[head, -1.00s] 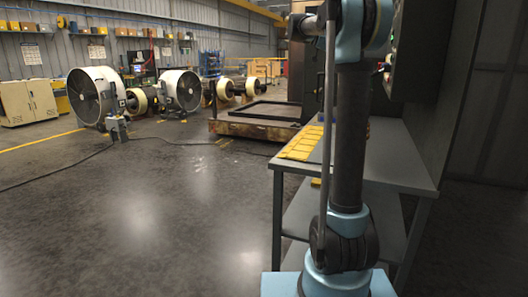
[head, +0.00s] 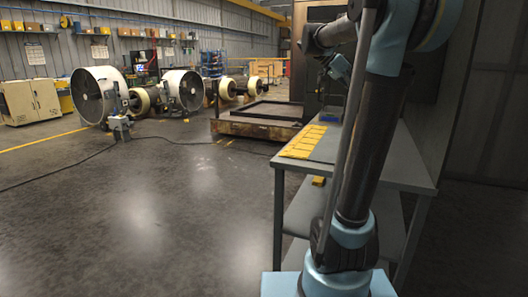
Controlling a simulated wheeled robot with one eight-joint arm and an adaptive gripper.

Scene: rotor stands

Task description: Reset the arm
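My arm rises from its light-blue base at the right of the head view, leaning to the right, with its elbow at the top right. The forearm reaches back to the left behind the upper arm. A light-blue wrist part shows above the far end of the grey workbench (head: 398,163). My gripper (head: 323,90) appears as a small dark shape by the wrist, partly hidden and too small to read its fingers. I see nothing clearly held.
Yellow pieces (head: 303,142) lie on the bench top, and a small yellow block (head: 318,181) is on its lower shelf. A low platform (head: 255,128) stands behind the bench. Rotors on stands (head: 150,100) and a cream cabinet (head: 30,101) are farther back. The floor at left is open.

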